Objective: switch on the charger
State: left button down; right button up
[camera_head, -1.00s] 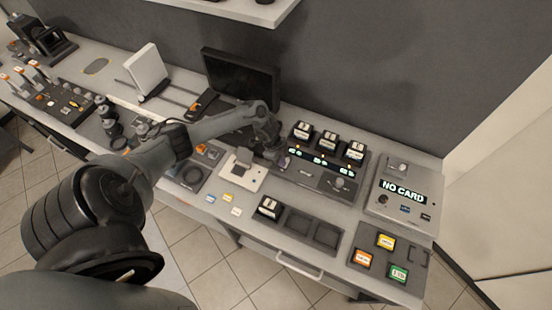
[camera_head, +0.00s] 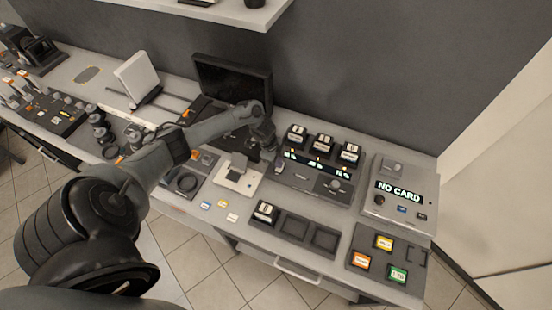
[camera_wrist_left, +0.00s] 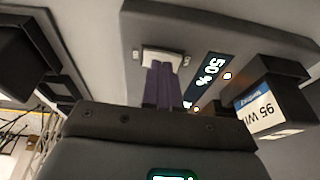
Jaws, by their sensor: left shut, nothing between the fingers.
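The charger (camera_head: 312,183) is a dark unit on the bench with several batteries in its back row and a lit strip of readouts. In the left wrist view, a readout (camera_wrist_left: 209,68) shows "50 %". A pale switch housing (camera_wrist_left: 178,57) sits on the charger's dark panel beside that readout. My left gripper (camera_head: 277,167) is at the charger's left end. Its fingers (camera_wrist_left: 163,78) are shut with nothing between them, and their tips overlap the switch. I cannot tell contact for certain, and the fingers hide part of the switch. My right gripper is not in view.
A battery labelled "95 Wh" (camera_wrist_left: 272,108) stands close beside the left fingers. A pale device (camera_head: 238,178) lies left of the charger, a battery tray (camera_head: 293,226) in front, and a "NO CARD" panel (camera_head: 398,214) right. A monitor (camera_head: 233,82) stands behind.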

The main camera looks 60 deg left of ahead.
pick_arm(q)
jog(key=shift+r+p, duration=0.5)
jog(key=shift+r, duration=0.1)
notch_tip(320, 180, up, 3)
jog(key=p, duration=0.3)
jog(key=shift+s+d+r, duration=0.1)
jog(key=shift+s, duration=0.05)
jog(key=s+d+v, duration=0.1)
jog(key=v, duration=0.8)
jog(key=shift+s+r, duration=0.2)
jog(key=shift+s, duration=0.1)
jog(key=d+f+t+p, duration=0.1)
jog(key=d+t, duration=0.1)
jog(key=d, duration=0.8)
jog(key=d+f+t+p, duration=0.1)
jog(key=d+f+t, duration=0.1)
jog(key=d, duration=0.8)
jog(key=s+d+r+n+g+y+p, duration=0.1)
jog(key=s+d+r+n, duration=0.2)
jog(key=s+r, duration=0.3)
jog(key=s+d+r+n+g+y+p, duration=0.1)
jog(key=s+d+r+n, duration=0.3)
jog(key=s, duration=0.5)
notch_tip(320, 180, up, 3)
jog(key=shift+f+n+g, duration=0.1)
jog(key=shift+n+g, duration=0.2)
jog(key=shift+n, duration=0.9)
